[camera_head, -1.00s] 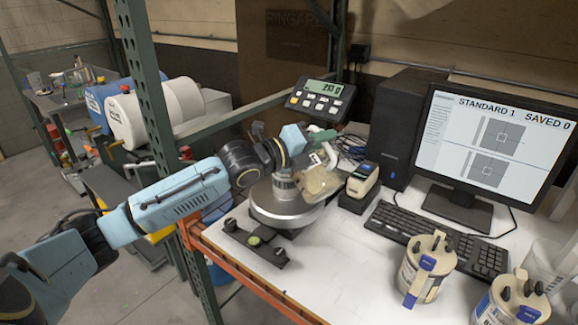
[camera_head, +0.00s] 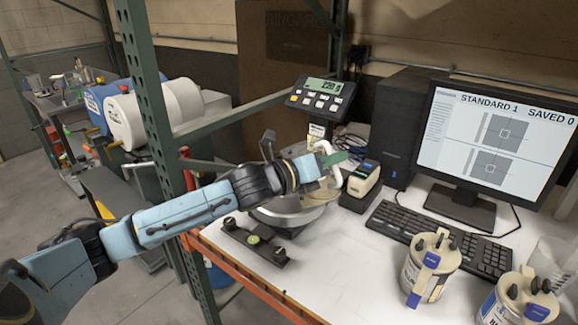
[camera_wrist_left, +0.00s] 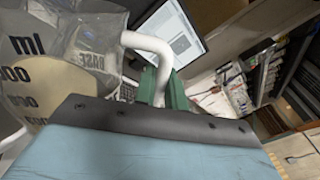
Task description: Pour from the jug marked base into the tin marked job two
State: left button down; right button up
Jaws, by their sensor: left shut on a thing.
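The jug marked base, translucent with ml marks, a BASE label and beige contents, fills the left of the left wrist view (camera_wrist_left: 50,85). In the head view its white handle (camera_head: 336,174) shows past my left gripper (camera_head: 331,160). The gripper's green fingers (camera_wrist_left: 165,88) are shut on this handle. The jug is held over or close to the round metal scale pan (camera_head: 290,211); my arm hides most of it. I see no job two mark, and whatever stands on the pan is hidden behind my wrist. My right gripper is not in view.
Two tins with blue labels (camera_head: 430,266) (camera_head: 517,298) stand at the bench's front right. The scale display (camera_head: 321,95), a label printer (camera_head: 363,180), keyboard (camera_head: 440,233) and monitor (camera_head: 495,140) are behind. A green upright (camera_head: 147,90) stands left. The bench's front middle is clear.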

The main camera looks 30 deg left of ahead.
aim_at(339, 179)
pick_arm(q)
jog(key=d+f+m, duration=0.1)
jog(key=s+d+f+b, duration=0.1)
jog(key=f, duration=0.1)
jog(key=shift+m+b, duration=0.3)
jog(key=shift+m, duration=0.1)
jog(key=shift+s+d+m, duration=0.15)
jog(key=shift+d+m, duration=0.2)
jog(key=shift+m, duration=0.05)
notch_tip(339, 179, down, 5)
jog(key=s+d+m+b, duration=0.1)
jog(key=d+m, duration=0.2)
jog(key=m, duration=0.2)
notch_tip(339, 179, up, 5)
jog(key=p, duration=0.5)
jog(key=shift+s, duration=0.15)
jog(key=shift+f, duration=0.1)
dwell(0.7)
notch_tip(339, 179, down, 5)
jog(key=b, duration=0.8)
jog(key=shift+s+a, duration=0.1)
jog(key=shift+r, duration=0.2)
